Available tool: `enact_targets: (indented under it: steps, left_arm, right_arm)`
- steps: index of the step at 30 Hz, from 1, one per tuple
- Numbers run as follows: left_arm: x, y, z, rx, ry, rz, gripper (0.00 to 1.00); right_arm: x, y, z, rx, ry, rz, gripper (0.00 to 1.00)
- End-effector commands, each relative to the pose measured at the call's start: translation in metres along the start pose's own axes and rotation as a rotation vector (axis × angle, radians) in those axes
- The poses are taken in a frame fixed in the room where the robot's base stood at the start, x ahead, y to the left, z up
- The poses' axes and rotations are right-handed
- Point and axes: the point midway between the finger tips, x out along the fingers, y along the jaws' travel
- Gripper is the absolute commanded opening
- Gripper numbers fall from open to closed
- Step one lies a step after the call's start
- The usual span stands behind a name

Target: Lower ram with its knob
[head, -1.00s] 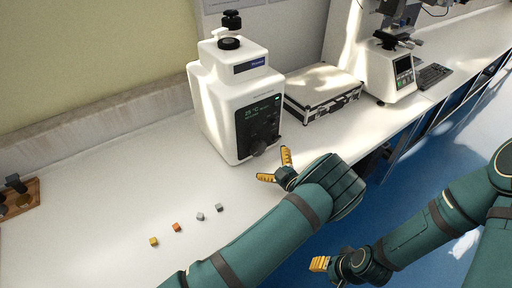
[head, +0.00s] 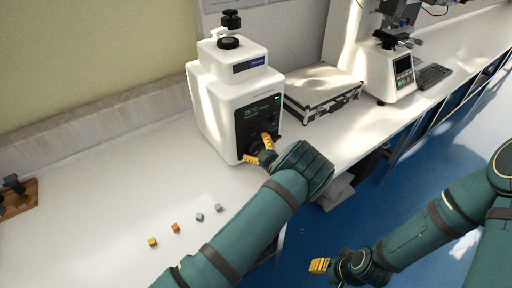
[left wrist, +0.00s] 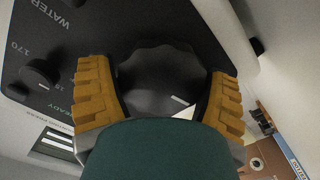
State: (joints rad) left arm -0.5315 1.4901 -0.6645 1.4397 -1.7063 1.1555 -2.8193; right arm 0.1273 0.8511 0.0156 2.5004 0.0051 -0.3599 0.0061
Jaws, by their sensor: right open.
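The white press (head: 228,95) stands on the bench with a dark front panel (head: 247,117). A large dark scalloped knob (left wrist: 160,75) on that panel fills the middle of the left wrist view. My left gripper (head: 259,151) is at the lower part of the panel, its yellow fingers on either side of this knob. Very little space shows between fingers and knob, and I cannot tell whether they press on it. A black clamp knob (head: 231,20) tops the press. The ram itself is not visible. My right gripper (head: 318,265) is open and empty, low and away from the bench.
A silver-edged case (head: 322,93) lies right of the press. Another tester (head: 388,72) and a keyboard (head: 434,76) stand farther right. Several small cubes (head: 199,217) lie in front on the bench. A wooden holder (head: 20,200) is at the left edge.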

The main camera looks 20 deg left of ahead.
Motion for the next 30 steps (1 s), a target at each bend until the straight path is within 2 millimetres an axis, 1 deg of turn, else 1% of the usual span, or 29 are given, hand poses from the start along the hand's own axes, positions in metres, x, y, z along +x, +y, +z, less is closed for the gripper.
enact_targets:
  steps: [1,2,3,5,14,19,23,30]
  left_arm:
    - [-0.0002,0.0004,0.0,0.0,0.0,0.001,0.54]
    - [-0.0002,0.0004,0.0,0.0,0.0,0.001,0.44]
    - [-0.0003,0.0004,0.0,0.0,0.0,0.001,0.37]
    - [-0.0003,0.0005,0.0001,0.0,0.0,0.001,0.34]
    - [-0.0007,0.0005,0.0003,-0.011,0.0,0.002,0.34]
    - [-0.0009,0.0004,0.0005,-0.062,0.0,0.003,0.34]
    - [-0.0011,-0.0001,0.0009,-0.138,-0.001,0.003,0.34]
    - [-0.0011,-0.0018,0.0016,-0.344,-0.001,0.002,0.34]
  right_arm:
    - [0.0,0.0,0.0,0.0,0.0,0.0,0.47]
    - [0.0,0.0,-0.0001,0.0,0.0,0.0,0.47]
    - [0.0,0.0,-0.0001,0.0,0.0,0.0,0.47]
    - [0.0,0.0,-0.0001,0.0,0.0,0.0,0.47]
    - [0.0003,0.0001,-0.0001,0.0,0.0,0.0,0.47]
    - [0.0011,0.0004,0.0002,0.0,0.0,0.0,0.47]
    - [0.0023,0.0009,0.0008,0.0,-0.002,0.0,0.47]
    - [0.0052,0.002,0.0022,-0.001,-0.004,0.0,0.47]
